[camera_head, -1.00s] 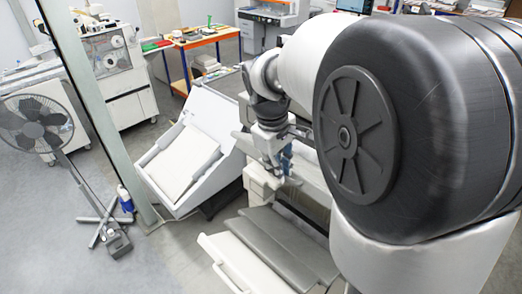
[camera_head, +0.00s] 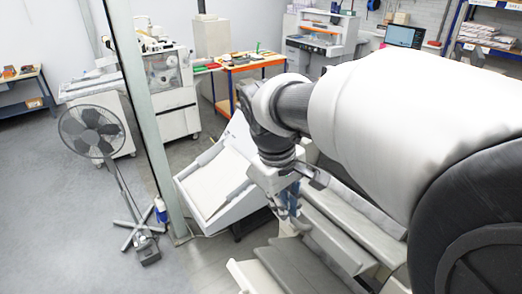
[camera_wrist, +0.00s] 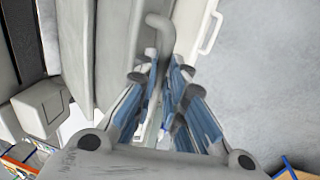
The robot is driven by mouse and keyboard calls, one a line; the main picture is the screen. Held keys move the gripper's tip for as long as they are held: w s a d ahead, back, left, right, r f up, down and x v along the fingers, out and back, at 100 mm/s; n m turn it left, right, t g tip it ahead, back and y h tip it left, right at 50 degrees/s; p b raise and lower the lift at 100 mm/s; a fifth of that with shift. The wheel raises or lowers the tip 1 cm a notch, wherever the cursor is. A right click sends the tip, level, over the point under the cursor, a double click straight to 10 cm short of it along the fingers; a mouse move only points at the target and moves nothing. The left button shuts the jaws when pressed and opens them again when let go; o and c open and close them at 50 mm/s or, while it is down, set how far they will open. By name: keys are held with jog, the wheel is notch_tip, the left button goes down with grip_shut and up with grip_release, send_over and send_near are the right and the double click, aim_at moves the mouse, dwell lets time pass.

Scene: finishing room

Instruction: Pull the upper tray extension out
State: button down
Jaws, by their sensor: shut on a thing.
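My gripper (camera_wrist: 166,85) has blue-padded fingers, shut on a thin grey bar with a hooked end (camera_wrist: 158,22) that runs between them in the wrist view. It seems to be the upper tray extension, but the fingers hide its lower part. In the head view my gripper (camera_head: 288,207) hangs at the near end of the light grey machine (camera_head: 345,235), above its dark grey tray (camera_head: 290,268) and a pale tray (camera_head: 245,277). Long pale panels (camera_wrist: 75,45) lie left of the bar in the wrist view.
A glass partition's post (camera_head: 140,110), a floor fan (camera_head: 92,132) and a blue-white bottle (camera_head: 160,210) are to the left. Grey floor (camera_wrist: 265,80) is open to the right in the wrist view.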

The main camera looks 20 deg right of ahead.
jog(key=shift+a+r, duration=0.15)
jog(key=shift+r, duration=0.1)
jog(key=c, duration=2.1)
grip_release()
jog(key=o, duration=0.4)
jog(key=shift+s+a, duration=0.1)
jog(key=shift+a, duration=0.1)
jog(key=shift+o, duration=0.2)
jog(key=shift+d, duration=0.1)
